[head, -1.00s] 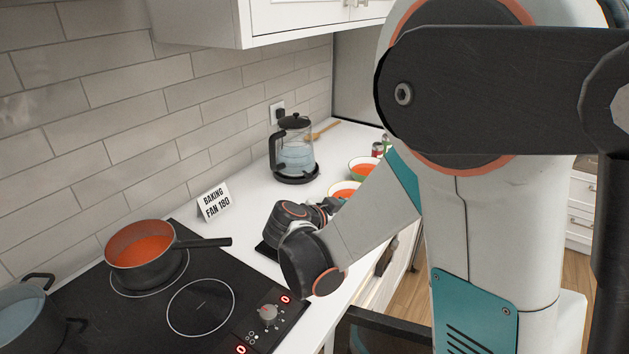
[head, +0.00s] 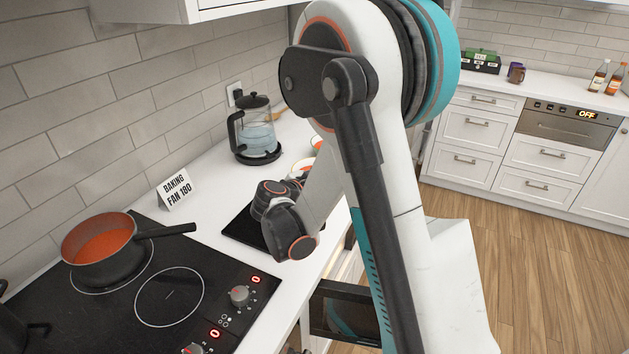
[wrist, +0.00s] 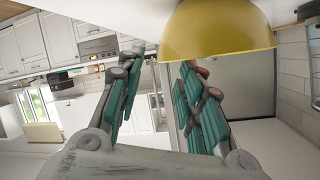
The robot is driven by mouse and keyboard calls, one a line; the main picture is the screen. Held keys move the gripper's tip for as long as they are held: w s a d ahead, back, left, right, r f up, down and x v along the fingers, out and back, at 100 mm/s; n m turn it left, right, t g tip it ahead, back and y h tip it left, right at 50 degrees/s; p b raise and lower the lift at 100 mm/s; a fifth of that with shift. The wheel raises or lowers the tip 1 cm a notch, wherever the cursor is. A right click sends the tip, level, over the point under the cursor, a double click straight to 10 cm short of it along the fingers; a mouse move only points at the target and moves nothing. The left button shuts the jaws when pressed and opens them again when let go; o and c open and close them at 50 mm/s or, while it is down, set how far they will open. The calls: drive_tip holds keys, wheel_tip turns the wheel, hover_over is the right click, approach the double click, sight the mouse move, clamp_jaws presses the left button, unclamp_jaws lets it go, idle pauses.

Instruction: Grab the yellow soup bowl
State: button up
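The yellow soup bowl (wrist: 218,32) fills the top middle of the wrist view. My gripper (wrist: 163,68) is open there, with its two teal-padded fingers apart. The bowl overlaps the tip of the right finger, and the left finger stands just outside the bowl's left end. I cannot tell whether either finger touches it. In the head view my gripper (head: 298,177) is low over the counter beside the near bowl of orange soup (head: 304,164), which it partly hides. The bowl's outer colour does not show clearly there.
A second soup bowl (head: 317,142) stands just behind. A glass kettle (head: 257,133) and a "BAKING FAN 180" sign (head: 175,190) stand left of my gripper. A pot of red soup (head: 98,245) sits on the black hob (head: 205,270). The wall borders the counter's left.

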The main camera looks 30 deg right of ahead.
drive_tip(key=b+x, duration=0.2)
drive_tip(key=x, duration=0.2)
drive_tip(key=shift+w+f, duration=0.25)
drive_tip(key=shift+f, duration=0.05)
drive_tip(key=shift+w+d, duration=0.2)
drive_tip(key=shift+d, duration=0.1)
clamp_jaws()
